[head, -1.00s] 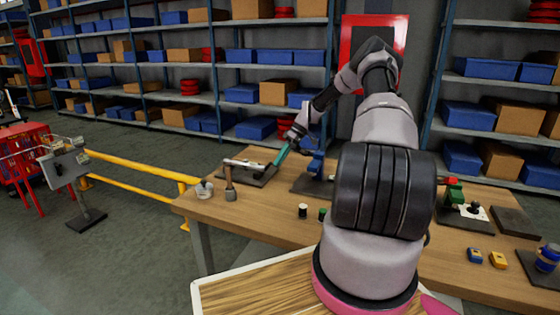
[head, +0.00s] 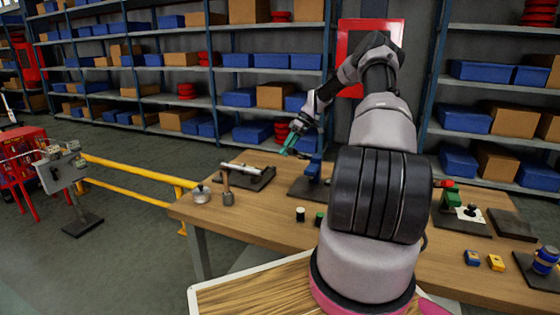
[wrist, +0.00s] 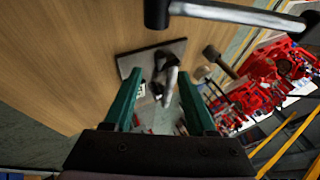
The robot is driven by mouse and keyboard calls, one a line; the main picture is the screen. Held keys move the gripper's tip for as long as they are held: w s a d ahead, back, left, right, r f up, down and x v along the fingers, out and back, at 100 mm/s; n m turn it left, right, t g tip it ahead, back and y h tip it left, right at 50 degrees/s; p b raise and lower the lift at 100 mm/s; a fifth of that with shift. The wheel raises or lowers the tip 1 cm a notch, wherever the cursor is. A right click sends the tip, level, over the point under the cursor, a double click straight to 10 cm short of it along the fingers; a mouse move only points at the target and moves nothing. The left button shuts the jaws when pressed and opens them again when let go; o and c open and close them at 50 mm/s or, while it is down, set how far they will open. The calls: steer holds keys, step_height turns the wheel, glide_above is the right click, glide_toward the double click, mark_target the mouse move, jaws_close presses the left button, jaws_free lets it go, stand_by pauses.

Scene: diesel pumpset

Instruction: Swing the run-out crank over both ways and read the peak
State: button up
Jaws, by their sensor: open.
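My gripper (head: 288,146) is open and empty above the bench in the head view, up and right of a fixture with a pale bar (head: 240,168) on a dark plate. I take this bar to be the crank, though its parts are too small to be sure. In the wrist view both teal fingers of my gripper (wrist: 160,92) are spread apart. Beyond them a dark plate (wrist: 128,64) carries a grey metal piece (wrist: 168,75). A grey bar (wrist: 225,12) with dark ends crosses the top of that view, outside the fingers. No peak reading can be made out.
A mallet-like tool (head: 227,188) and a silver pot (head: 201,194) stand left on the wooden bench (head: 260,220). A blue stand (head: 313,168) is just right of the fixture. A dial-like box on a post (head: 62,170) and yellow rail (head: 130,170) are off the bench.

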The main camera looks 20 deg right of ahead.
steer(key=v, duration=0.4)
stand_by(0.4)
steer(key=s+a+r+m+t+h, duration=0.1)
steer(key=s+a+r+m+h, duration=0.1)
steer(key=s+a+r, duration=0.45)
steer(key=s+a+r+m+h, duration=0.1)
steer(key=s+a+r+h, duration=0.2)
steer(key=r, duration=0.7)
steer(key=s+a+r+m+t+h, duration=0.1)
steer(key=s+a+r+m, duration=0.1)
steer(key=s+a+r, duration=0.5)
steer(key=s+a+r+m+t, duration=0.2)
steer(key=s+r+m+t, duration=0.1)
steer(key=s, duration=0.8)
steer(key=s+a+r+m+t, duration=0.2)
steer(key=s+r+m+t, duration=0.1)
steer(key=s, duration=0.9)
steer(key=shift+r+m+y, duration=0.25)
steer(key=shift+m+y, duration=0.05)
steer(key=shift+m, duration=0.2)
